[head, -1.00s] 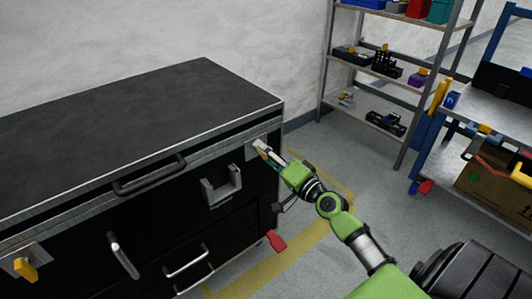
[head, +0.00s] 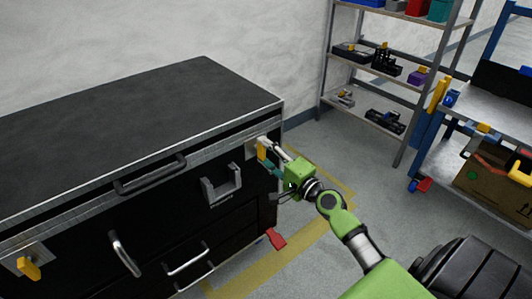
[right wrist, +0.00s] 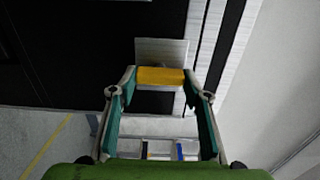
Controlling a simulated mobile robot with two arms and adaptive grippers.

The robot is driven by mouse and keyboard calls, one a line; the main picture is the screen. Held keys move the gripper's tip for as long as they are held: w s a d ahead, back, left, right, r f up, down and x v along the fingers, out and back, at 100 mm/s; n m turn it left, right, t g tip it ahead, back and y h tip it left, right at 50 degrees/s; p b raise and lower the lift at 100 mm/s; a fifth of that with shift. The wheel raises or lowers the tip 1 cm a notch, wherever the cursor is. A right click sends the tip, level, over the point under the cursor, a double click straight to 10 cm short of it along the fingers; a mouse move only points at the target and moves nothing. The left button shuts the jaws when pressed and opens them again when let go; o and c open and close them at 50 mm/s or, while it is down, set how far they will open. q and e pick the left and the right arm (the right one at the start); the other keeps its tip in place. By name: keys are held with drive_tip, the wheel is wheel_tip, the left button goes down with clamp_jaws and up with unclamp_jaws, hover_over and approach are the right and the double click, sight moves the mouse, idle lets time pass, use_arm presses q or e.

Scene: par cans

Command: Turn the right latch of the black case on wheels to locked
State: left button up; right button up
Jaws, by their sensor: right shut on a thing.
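The black case (head: 150,130) stands at the left of the head view. Its right latch (head: 262,149), with a yellow handle on a metal plate, is near the top right corner of the front. My right gripper (head: 266,152) is shut on this yellow handle. In the right wrist view the handle (right wrist: 161,76) lies crosswise between the two fingertips, in front of its metal plate (right wrist: 161,52). In the head view the handle hangs downward. The left latch (head: 30,268) has a yellow handle tilted down to the right. My left gripper is out of view.
A grey bracket (head: 221,184) and bar handles (head: 187,259) stick out from the case front. A red caster pedal (head: 276,238) is at its lower right. A shelf rack (head: 375,75) and a blue cart (head: 470,150) stand at the right. Open floor lies between.

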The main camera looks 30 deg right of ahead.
drive_tip(key=shift+d, duration=0.1)
drive_tip(key=o, duration=1.1)
drive_tip(key=shift+s, duration=0.1)
drive_tip(key=s, duration=1.1)
drive_tip(key=shift+s+d, duration=0.4)
drive_tip(key=shift+d, duration=0.05)
